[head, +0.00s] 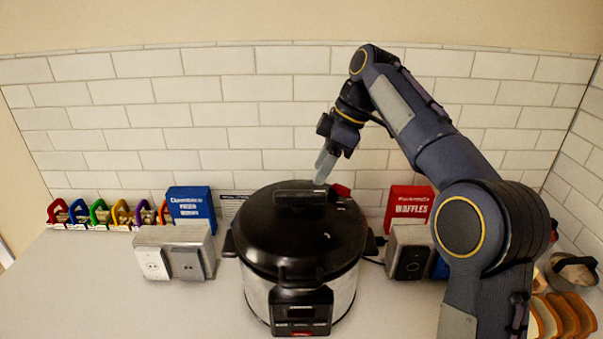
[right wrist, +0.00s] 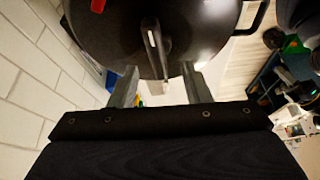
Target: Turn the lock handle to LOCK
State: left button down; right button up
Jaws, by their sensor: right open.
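A black pressure cooker (head: 300,255) with a steel body stands in the middle of the counter, its domed lid (head: 290,225) on top. A raised black handle (head: 300,192) is on the lid's top, with a red piece (head: 341,190) near the lid's back right; I see no LOCK lettering clearly. My right gripper (head: 323,168) is just above and behind the handle, pointing down. In the right wrist view, its two fingers (right wrist: 160,85) are apart with nothing held; the handle (right wrist: 154,48) shows just beyond the gap. Whether they touch it I cannot tell. My left gripper is not in view.
Outlet boxes stand left (head: 175,252) and right (head: 411,250) of the cooker. A blue box (head: 191,208) and a red waffles box (head: 409,207) stand behind. Several coloured holders (head: 100,214) line the tiled wall (head: 220,110). Bread slices (head: 562,316) lie at right. The front left counter is clear.

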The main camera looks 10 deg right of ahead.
aim_at(302, 192)
jog(key=shift+w+a+r+n, duration=0.2)
jog(key=shift+w+a+n, duration=0.1)
jog(key=shift+w+a, duration=0.1)
jog(key=shift+w+a+f, duration=0.1)
jog(key=shift+a+f, duration=0.05)
jog(key=shift+f, duration=0.05)
jog(key=x, duration=0.7)
jog(key=shift+a+f+b, duration=0.1)
jog(key=shift+b, duration=0.3)
grip_shut()
